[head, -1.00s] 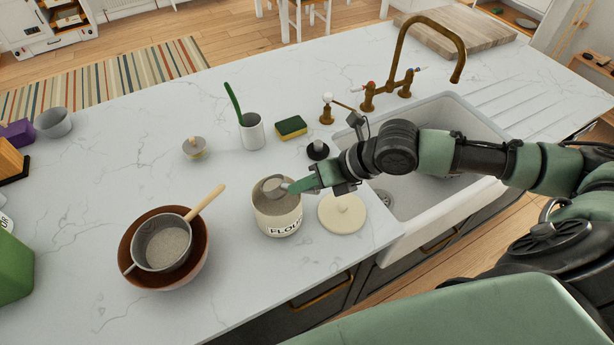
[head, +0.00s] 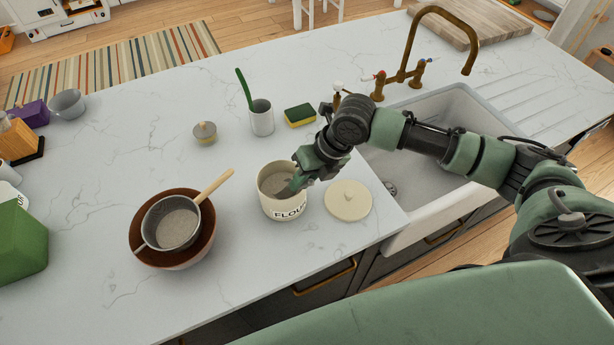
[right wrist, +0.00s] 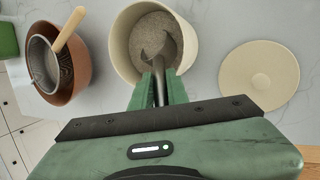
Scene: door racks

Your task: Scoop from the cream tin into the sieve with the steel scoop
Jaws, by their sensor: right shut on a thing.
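The cream tin (head: 283,204), labelled as flour, stands open on the counter; in the right wrist view the tin (right wrist: 121,42) holds grey-beige powder. My right gripper (head: 297,184) is at the tin's right rim, pointing down into it. In the right wrist view the gripper (right wrist: 160,88) is shut on the handle of the steel scoop (right wrist: 158,48), whose bowl is inside the tin at the powder. The sieve (head: 171,222) rests in a brown bowl (head: 150,257) left of the tin, with powder in it; its wooden handle points up and right. My left gripper is not in view.
The cream lid (head: 348,200) lies right of the tin, near the sink (head: 410,200). Counter between tin and sieve is clear.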

